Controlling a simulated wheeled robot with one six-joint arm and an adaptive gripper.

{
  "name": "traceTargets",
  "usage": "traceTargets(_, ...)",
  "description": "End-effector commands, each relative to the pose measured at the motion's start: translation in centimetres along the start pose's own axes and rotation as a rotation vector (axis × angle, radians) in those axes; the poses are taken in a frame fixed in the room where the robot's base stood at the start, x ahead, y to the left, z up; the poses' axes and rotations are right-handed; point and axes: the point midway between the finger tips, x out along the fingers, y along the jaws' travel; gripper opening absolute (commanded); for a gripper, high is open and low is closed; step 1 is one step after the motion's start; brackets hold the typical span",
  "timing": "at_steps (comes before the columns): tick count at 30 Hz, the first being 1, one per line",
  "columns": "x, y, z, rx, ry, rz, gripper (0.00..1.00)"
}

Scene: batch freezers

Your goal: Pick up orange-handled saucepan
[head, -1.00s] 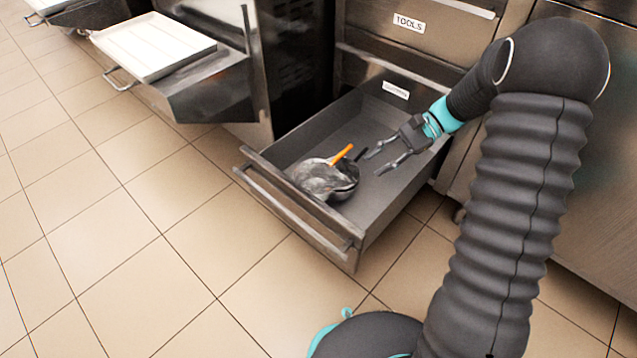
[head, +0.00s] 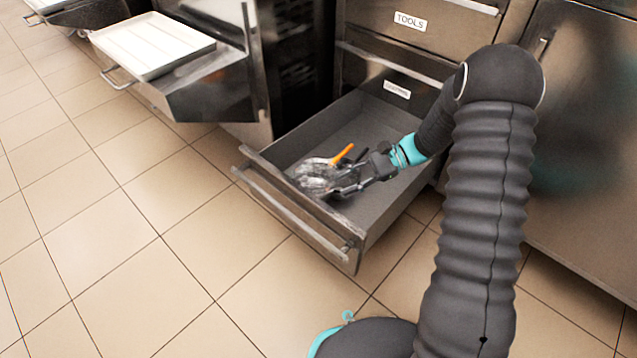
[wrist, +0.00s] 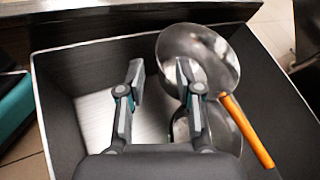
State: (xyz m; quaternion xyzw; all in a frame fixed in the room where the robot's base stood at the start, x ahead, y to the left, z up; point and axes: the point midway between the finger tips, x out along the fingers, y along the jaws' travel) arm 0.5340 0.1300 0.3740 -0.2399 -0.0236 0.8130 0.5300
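The orange-handled saucepan (wrist: 200,52) is a shiny metal pan in the open drawer. Its orange handle (wrist: 246,128) points to the lower right in the wrist view and shows in the head view too (head: 342,154). It rests on a second metal pan (wrist: 222,130), which is partly hidden. My gripper (wrist: 158,78) is open, with one finger left of the saucepan and the other close to or over its left rim. In the head view, my gripper (head: 340,188) covers part of the pans.
The drawer (head: 362,242) is pulled out below a drawer labelled TOOLS (head: 410,22), and its walls surround the pans. Left of the pans in the wrist view, the drawer floor (wrist: 95,115) is bare. A white tray (head: 150,42) sits on another pulled-out drawer at the back left.

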Motion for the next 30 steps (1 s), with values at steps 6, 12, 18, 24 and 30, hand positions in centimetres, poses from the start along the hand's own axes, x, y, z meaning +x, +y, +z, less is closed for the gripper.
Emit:
traceTargets(6,1.2,0.1,0.0,0.000,0.000,0.001,0.35)
traceTargets(12,4.0,0.1,0.1,-0.002,0.000,0.003,0.35)
traceTargets(18,5.4,0.1,0.1,-0.001,0.001,0.000,0.35)
traceTargets(24,5.3,0.1,0.1,-0.001,0.001,0.000,0.25)
traceTargets(30,5.3,0.1,0.1,-0.001,0.001,0.000,0.00)
